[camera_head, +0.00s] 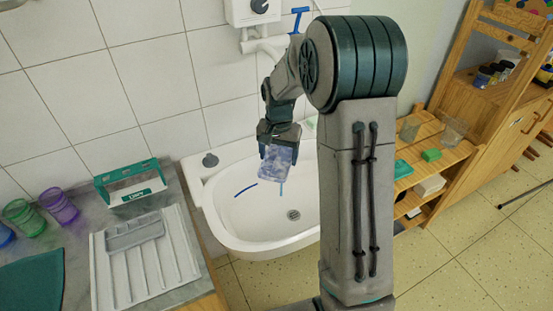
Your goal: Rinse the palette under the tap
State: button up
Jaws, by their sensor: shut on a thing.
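The palette (275,164), a small pale slab with blue-violet smears, hangs from my gripper (278,143) over the white sink basin (240,222). My gripper points down and is shut on the palette's upper edge. The palette appears roughly upright and above the basin floor. The blue tap handle (299,18) shows on the wall above the sink, beside a white pipe (264,46). My arm hides the spout and the right part of the basin. I cannot tell whether water runs.
A blue streak or thin item (246,190) lies in the basin near the drain (293,215). At left, a counter holds a ribbed white drainer (145,262), a green-white box (131,184) and coloured cups (59,206). A wooden shelf (425,165) stands right. Floor at right is mostly clear.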

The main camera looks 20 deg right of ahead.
aim_at(261, 175)
jog(key=shift+s+d, duration=0.2)
jog(key=shift+s, duration=0.05)
jog(key=shift+w, duration=0.1)
jog(key=shift+w+a, duration=0.35)
jog(key=shift+w, duration=0.1)
jog(key=shift+s+d, duration=0.1)
jog(key=shift+s, duration=0.05)
jog(key=shift+s+d, duration=0.25)
jog(key=shift+s, duration=0.15)
dwell(0.3)
jog(key=shift+s+a+b, duration=0.3)
jog(key=shift+s+a, duration=0.45)
jog(key=shift+a, duration=0.35)
jog(key=shift+s+a+b, duration=0.25)
jog(key=shift+s+a, duration=0.5)
jog(key=shift+a, duration=0.35)
jog(key=shift+s+a+b, duration=0.3)
jog(key=shift+s+a, duration=0.45)
jog(key=shift+a, duration=0.35)
